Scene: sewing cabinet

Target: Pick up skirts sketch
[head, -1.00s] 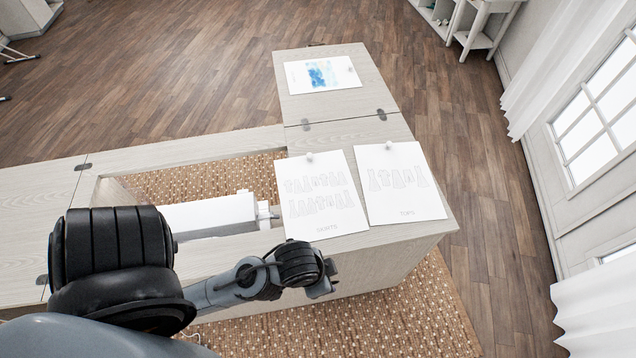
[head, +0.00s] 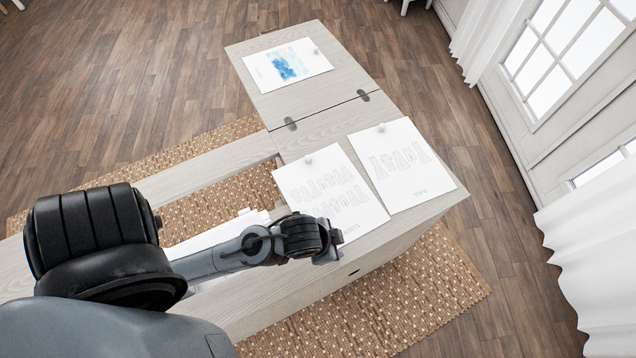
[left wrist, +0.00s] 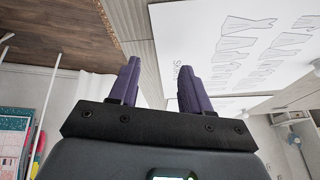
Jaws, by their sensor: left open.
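The skirts sketch (head: 325,190) is a white sheet with rows of skirt outlines, lying on the pale wooden cabinet (head: 335,122). A small round pale knob sits at its far edge. My left gripper (head: 333,243) is at the sheet's near-left edge, and my wrist hides that corner. In the left wrist view, the open, empty fingers (left wrist: 158,75) point toward the sheet (left wrist: 205,45), which shows its printed title beside them. I cannot tell whether they touch it. My right gripper is not in view.
A tops sketch (head: 400,165) lies close to the right of the skirts sketch. A sheet with a blue watercolour patch (head: 288,66) lies on the far leaf. Hinges mark the cabinet joint.

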